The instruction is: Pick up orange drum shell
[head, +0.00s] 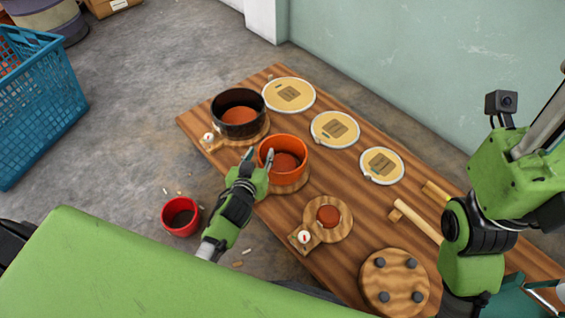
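The orange drum shell (284,147) stands upright on a round wooden stand on the table, its open top showing a reddish-brown inside. My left gripper (258,157) is at the shell's near-left side with its two fingers spread apart. One fingertip is left of the shell and the other overlaps its near-left rim in the picture. I cannot tell whether either finger touches the wall. My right arm comes in at the right, but its gripper is out of view.
Round drumheads (335,129) line the far side. A small stand with a gauge (304,237), a pegged wooden disc (394,282) and a mallet (418,221) lie nearer. A red bucket (181,216) and a blue crate (38,105) stand on the floor.

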